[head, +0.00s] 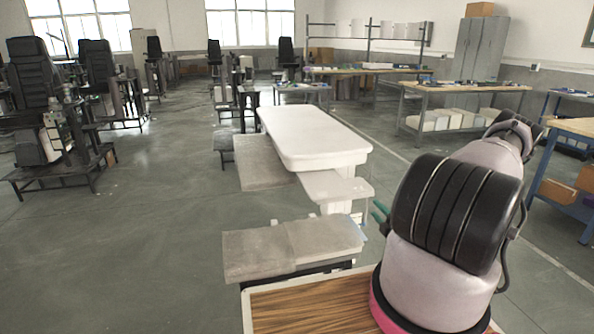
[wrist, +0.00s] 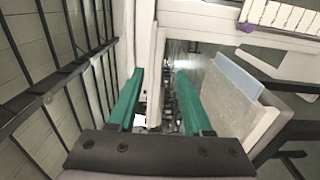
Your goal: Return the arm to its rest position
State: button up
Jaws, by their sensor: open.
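My arm (head: 455,215) fills the right foreground of the head view, bent, with a black ribbed joint. My gripper (wrist: 158,80) shows in the wrist view with two green fingers spread apart. No held object shows between them. In the head view only a bit of green finger (head: 380,213) shows at the left edge of the arm, and the arm hides the rest. The fingers appear close to the white column structure; whether they touch it I cannot tell.
A long white-topped unit (head: 310,133) stands ahead, with grey padded slabs (head: 293,247) near my wood-grain deck. A workbench (head: 455,92) and grey cabinets (head: 480,50) stand at the back right. Black chairs (head: 32,75) stand at left. The floor (head: 130,250) at left is clear.

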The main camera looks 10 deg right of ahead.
jog(key=s+a+r+n+g+y, duration=0.1)
jog(key=a+r+n+g+y, duration=0.55)
jog(key=a+r+n, duration=0.55)
jog(key=s+a+r+n+g+y, duration=0.2)
jog(key=a+r+n+g+y, duration=0.6)
jog(key=r+n, duration=0.8)
jog(key=s+a+r+n+g+h, duration=0.2)
jog(key=s+a+r+n+h, duration=0.5)
jog(key=s+r+n, duration=0.4)
jog(key=s+d+r+n+t+h, duration=0.4)
jog(key=s+r+n+t+h, duration=0.1)
jog(key=s+r+n, duration=0.3)
jog(key=r+n+h, duration=0.1)
jog(key=n, duration=0.1)
jog(key=shift+s+r+n+t, duration=0.15)
jog(key=shift+s+n+t, duration=0.15)
jog(key=shift+s+t, duration=0.1)
jog(key=shift+d, duration=0.15)
